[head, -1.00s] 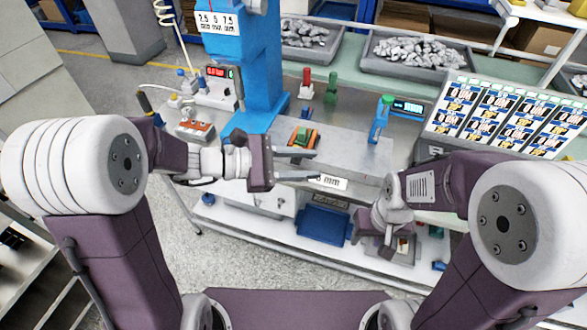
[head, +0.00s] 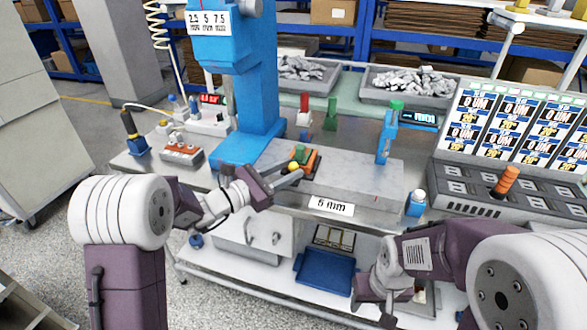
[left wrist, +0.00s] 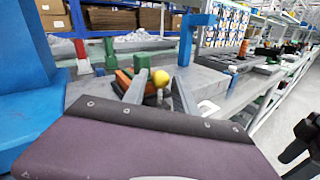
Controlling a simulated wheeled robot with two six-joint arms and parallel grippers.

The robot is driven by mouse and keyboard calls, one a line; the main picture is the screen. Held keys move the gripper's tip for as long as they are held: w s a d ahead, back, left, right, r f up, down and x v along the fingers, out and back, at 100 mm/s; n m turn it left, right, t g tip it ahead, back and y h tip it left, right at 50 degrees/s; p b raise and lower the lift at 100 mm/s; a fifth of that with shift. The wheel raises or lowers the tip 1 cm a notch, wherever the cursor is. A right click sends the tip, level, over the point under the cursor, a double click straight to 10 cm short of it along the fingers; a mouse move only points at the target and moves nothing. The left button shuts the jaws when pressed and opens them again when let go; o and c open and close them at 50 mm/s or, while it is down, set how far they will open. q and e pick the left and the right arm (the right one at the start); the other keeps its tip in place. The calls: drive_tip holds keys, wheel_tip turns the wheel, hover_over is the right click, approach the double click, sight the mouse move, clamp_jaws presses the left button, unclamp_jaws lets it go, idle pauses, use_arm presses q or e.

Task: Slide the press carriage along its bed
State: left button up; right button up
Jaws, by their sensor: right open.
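The press carriage (head: 303,158), orange with a green block and a yellow knob (head: 293,166), sits on the grey bed (head: 350,178) just right of the blue press column (head: 258,100). My left gripper (head: 291,178) reaches in from the front left, its fingertips at the knob. In the left wrist view the fingers stand apart, with the yellow knob (left wrist: 160,77) between their tips and the green and orange carriage (left wrist: 125,78) behind the left finger. Contact with the knob cannot be told. My right gripper (head: 372,295) is low in front of the bench, partly hidden.
A "5 mm" label (head: 331,206) is on the bed's front. A blue bracket (head: 387,135) stands at the bed's back right. A sloped panel with an orange handle (head: 506,182) is at right. Grey parts trays (head: 418,82) stand behind.

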use_arm(q)
drive_tip(key=shift+x, duration=0.95)
clamp_jaws()
idle(0.7)
